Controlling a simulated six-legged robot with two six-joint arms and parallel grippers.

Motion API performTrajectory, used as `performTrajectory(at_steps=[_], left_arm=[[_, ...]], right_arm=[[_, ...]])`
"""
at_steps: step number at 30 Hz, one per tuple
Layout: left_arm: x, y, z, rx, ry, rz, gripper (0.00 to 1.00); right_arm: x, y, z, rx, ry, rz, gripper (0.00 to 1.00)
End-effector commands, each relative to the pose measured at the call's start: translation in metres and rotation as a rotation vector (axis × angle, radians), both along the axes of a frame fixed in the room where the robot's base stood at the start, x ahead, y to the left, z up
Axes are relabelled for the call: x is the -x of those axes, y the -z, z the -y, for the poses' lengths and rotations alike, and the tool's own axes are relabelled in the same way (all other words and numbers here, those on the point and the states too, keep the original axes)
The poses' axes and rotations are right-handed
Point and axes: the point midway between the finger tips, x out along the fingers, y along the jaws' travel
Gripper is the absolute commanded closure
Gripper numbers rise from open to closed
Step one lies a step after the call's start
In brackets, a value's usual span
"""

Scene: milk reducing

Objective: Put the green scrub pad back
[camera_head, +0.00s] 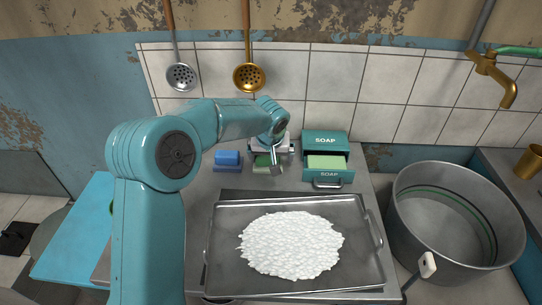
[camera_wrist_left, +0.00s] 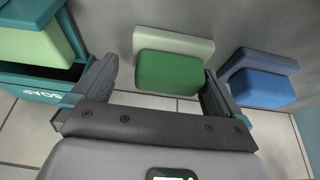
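The green scrub pad (camera_wrist_left: 168,72) rests at a pale green holder (camera_wrist_left: 195,45) in the left wrist view. In the head view the pad (camera_head: 261,161) shows at the back of the counter, partly hidden by my arm. My left gripper (camera_wrist_left: 159,70) is open, with one finger on each side of the pad in the picture. I cannot tell whether the fingers touch it. In the head view the left gripper (camera_head: 277,158) is over the pad's spot. My right gripper is not in view.
A blue pad (camera_head: 228,158) on a blue holder stands left of the green one. A teal soap box (camera_head: 325,141) with an open drawer stands right. A metal tray (camera_head: 225,283) of white material lies in front. A large pot (camera_head: 410,222) stands far right.

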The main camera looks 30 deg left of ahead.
Motion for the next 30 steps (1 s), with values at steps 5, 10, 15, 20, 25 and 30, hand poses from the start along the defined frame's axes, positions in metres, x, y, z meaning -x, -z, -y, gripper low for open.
performTrajectory(at_steps=[5,10,15,20,25,30], left_arm=[[0.001,0.001,0.000,0.001,-0.001,-0.004,0.00],[0.001,-0.007,0.000,0.001,0.000,-0.003,0.00],[0.012,-0.040,0.008,0.000,0.000,0.002,0.00],[0.025,-0.075,0.015,0.000,-0.001,0.002,0.00],[0.035,-0.102,0.021,0.000,-0.001,0.000,0.00],[0.039,-0.113,0.024,0.000,0.001,-0.002,0.00]], right_arm=[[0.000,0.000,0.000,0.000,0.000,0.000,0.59],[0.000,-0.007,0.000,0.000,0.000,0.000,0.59],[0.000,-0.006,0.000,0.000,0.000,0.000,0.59],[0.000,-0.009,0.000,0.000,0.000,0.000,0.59],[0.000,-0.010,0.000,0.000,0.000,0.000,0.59],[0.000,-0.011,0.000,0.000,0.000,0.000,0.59]])
